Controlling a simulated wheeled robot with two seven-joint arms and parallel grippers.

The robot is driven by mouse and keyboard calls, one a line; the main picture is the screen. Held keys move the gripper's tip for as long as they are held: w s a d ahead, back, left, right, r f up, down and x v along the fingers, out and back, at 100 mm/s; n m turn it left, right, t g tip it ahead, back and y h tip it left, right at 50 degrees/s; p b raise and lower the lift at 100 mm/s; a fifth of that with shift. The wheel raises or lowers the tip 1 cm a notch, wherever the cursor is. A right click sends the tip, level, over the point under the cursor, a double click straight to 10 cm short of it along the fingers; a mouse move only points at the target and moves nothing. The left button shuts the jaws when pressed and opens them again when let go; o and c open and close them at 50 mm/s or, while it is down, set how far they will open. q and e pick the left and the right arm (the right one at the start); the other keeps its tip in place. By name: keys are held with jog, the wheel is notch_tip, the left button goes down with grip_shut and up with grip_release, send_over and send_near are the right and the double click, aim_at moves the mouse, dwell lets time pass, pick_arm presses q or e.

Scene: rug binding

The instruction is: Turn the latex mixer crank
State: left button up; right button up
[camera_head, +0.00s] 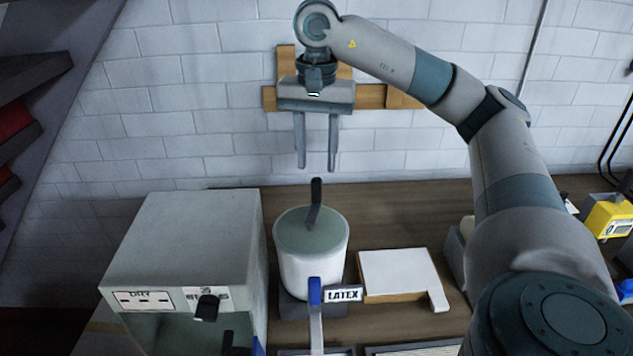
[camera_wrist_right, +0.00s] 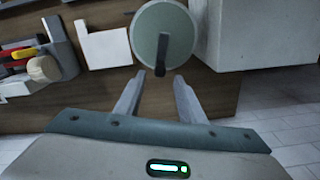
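The latex mixer (camera_head: 312,265) is a white drum with a grey-green lid on the bench, with a "LATEX" label at its front. Its dark crank (camera_head: 316,200) rises from the lid with an upright handle. My right gripper (camera_head: 316,168) points down above and behind the crank, its two fingers apart with nothing between them. In the right wrist view the drum lid (camera_wrist_right: 177,25) and crank (camera_wrist_right: 162,50) lie just beyond the open fingertips (camera_wrist_right: 159,75). The fingers look clear of the crank handle. My left gripper is not in view.
A grey box machine (camera_head: 190,240) with a dark knob stands close left of the mixer. A white slab (camera_head: 400,273) lies to its right. A blue-handled lever (camera_head: 315,292) stands in front. A yellow device (camera_head: 608,215) sits far right. A white brick wall is behind.

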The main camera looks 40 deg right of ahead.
aim_at(317, 179)
notch_tip(317, 179, down, 5)
jog(key=shift+r+p, duration=0.1)
jog(key=shift+p, duration=0.75)
jog(key=shift+f, duration=0.5)
grip_shut()
